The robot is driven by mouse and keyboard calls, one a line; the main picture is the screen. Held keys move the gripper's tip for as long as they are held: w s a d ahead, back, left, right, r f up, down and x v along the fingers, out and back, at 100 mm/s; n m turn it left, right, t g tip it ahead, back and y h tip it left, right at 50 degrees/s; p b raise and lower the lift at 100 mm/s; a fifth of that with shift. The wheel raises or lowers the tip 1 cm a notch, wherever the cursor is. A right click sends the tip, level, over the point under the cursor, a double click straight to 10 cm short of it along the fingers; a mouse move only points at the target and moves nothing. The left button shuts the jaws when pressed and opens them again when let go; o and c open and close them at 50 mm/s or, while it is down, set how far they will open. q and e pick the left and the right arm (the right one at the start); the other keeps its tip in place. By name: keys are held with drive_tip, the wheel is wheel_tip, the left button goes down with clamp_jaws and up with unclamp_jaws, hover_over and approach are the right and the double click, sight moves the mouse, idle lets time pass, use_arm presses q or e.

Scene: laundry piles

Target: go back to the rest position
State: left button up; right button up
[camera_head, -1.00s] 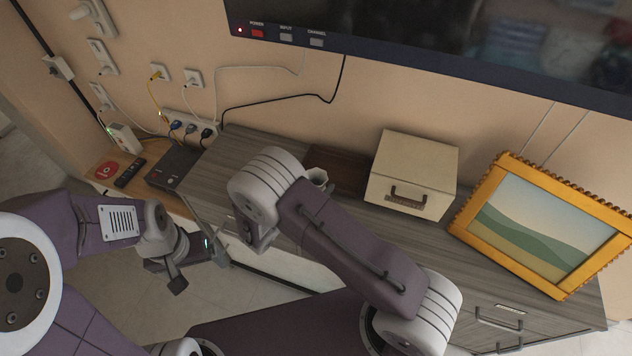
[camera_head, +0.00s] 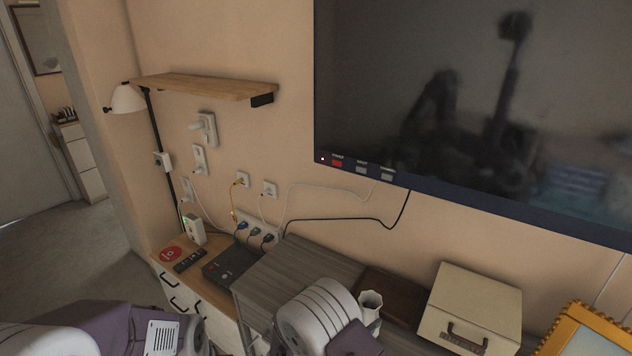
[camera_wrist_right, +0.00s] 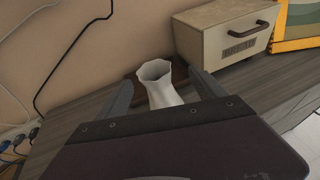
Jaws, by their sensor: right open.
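My right gripper (camera_wrist_right: 162,78) shows in the right wrist view, with its two dark fingers spread apart and nothing held. A white fluted vase (camera_wrist_right: 163,92) stands upright beyond the fingers and shows between them in the picture; I cannot tell the exact gap. The vase (camera_head: 370,304) also shows in the head view beside my right arm (camera_head: 318,318), whose fingers are hidden there. My left arm (camera_head: 130,328) lies along the bottom left of the head view, and its gripper is out of the frame.
A cream box (camera_head: 470,310) and an orange picture frame (camera_head: 584,333) stand on the grey cabinet (camera_head: 305,272). A black set-top box (camera_head: 230,264), remote (camera_head: 190,261) and red disc (camera_head: 171,254) lie left. A television (camera_head: 450,120) and wooden shelf (camera_head: 205,87) are above.

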drive_tip(key=s+d+r+m+g+h, duration=0.15)
drive_tip(key=d+r+m+g, duration=0.25)
drive_tip(key=d+r+m, duration=0.5)
drive_tip(key=s+d+m+g+y, duration=0.1)
drive_tip(key=s+d+m+g, duration=0.1)
drive_tip(key=s+d+g, duration=0.35)
drive_tip(key=s+a+f+m+g+y, duration=0.1)
drive_tip(key=s+f+m+y, duration=0.3)
drive_tip(key=s+m+y, duration=0.65)
drive_tip(key=s+a+f+m+t+y, duration=0.1)
drive_tip(key=a+m, duration=0.3)
drive_tip(key=a, duration=0.5)
drive_tip(key=shift+s+a+f+t, duration=0.35)
drive_tip(key=shift+s+f+t, duration=0.1)
drive_tip(key=shift+t, duration=0.2)
drive_tip(key=shift+w+m, duration=0.15)
drive_tip(key=shift+m, duration=0.1)
